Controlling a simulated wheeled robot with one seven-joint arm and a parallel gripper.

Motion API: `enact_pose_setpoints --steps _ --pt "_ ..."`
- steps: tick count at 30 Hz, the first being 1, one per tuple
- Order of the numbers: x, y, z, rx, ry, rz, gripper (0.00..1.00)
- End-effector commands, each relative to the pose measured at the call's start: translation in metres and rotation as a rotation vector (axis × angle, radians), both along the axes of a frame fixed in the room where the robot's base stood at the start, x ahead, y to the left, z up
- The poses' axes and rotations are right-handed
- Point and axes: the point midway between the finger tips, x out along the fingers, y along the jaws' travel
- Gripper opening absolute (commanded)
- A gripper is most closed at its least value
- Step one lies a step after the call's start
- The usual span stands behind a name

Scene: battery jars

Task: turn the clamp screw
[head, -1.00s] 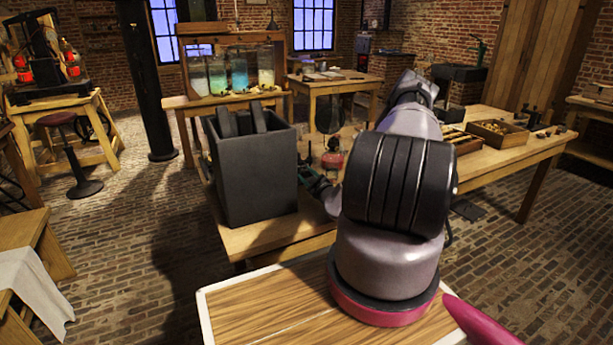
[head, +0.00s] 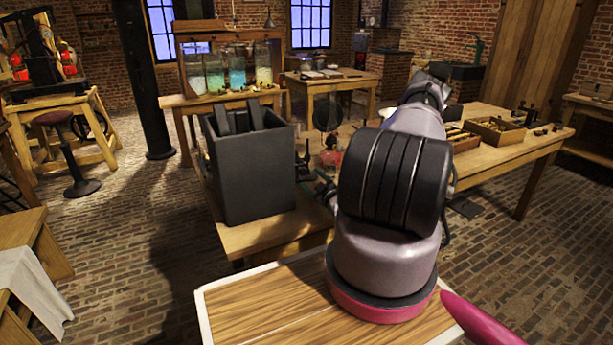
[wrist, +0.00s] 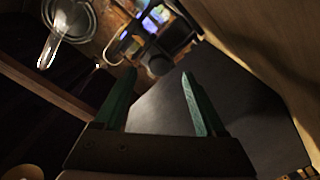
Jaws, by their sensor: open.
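A tall dark grey battery jar (head: 248,170) stands on the near end of the wooden bench, with dark plates (head: 240,120) sticking up out of its top. A small dark fitting (head: 303,163) shows close to the jar's right side; it may be the clamp screw, but it is too small to tell. My gripper is mostly hidden behind my own arm in the head view. In the wrist view my gripper (wrist: 156,98) has its two green fingers spread apart with nothing between them. A dark grey flat surface (wrist: 165,105), likely the jar wall, lies beyond the fingers.
A red-based object (head: 331,158) stands on the bench beyond the fitting. Wooden trays of small parts (head: 495,131) sit at the bench's right. Glass jars (head: 237,68) stand on a rear table. A glass vessel (wrist: 68,20) shows at the wrist view's upper left.

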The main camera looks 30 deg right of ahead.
Motion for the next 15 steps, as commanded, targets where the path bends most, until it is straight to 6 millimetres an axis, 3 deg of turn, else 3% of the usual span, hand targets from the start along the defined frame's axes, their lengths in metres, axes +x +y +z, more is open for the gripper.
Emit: enact_pose_setpoints --steps 6,15 --pt "-0.036 -0.002 -0.001 0.001 0.002 -0.001 0.73" --pt "-0.047 -0.001 0.000 0.000 0.001 0.001 0.73"
